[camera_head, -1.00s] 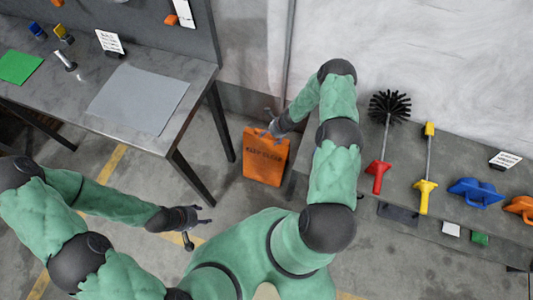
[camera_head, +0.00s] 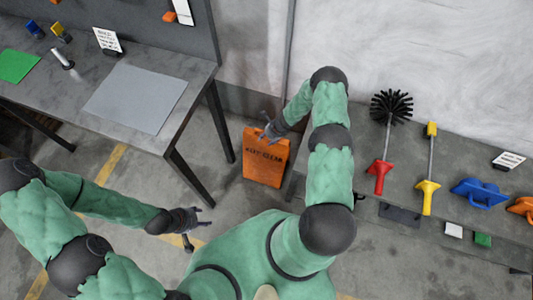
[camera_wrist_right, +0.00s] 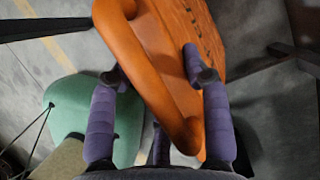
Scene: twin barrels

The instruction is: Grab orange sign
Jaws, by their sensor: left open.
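The orange sign (camera_head: 264,165), with dark lettering on its front, stands on the floor between the table and the shelf. My right gripper (camera_head: 268,132) is at its top edge. In the right wrist view my right gripper (camera_wrist_right: 154,68) is open, with its purple fingers on either side of the sign's rounded handle (camera_wrist_right: 150,65). One fingertip lies over the sign's face; I cannot tell whether it touches. My left gripper (camera_head: 198,219) is open and empty above the floor, left of the sign and apart from it.
A grey table (camera_head: 191,92) with dark legs stands at the left. A grey shelf (camera_head: 400,165) at the right holds a black brush (camera_head: 391,106), a yellow-handled tool (camera_head: 427,190) and a blue object (camera_head: 478,192). Bare floor lies around the sign.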

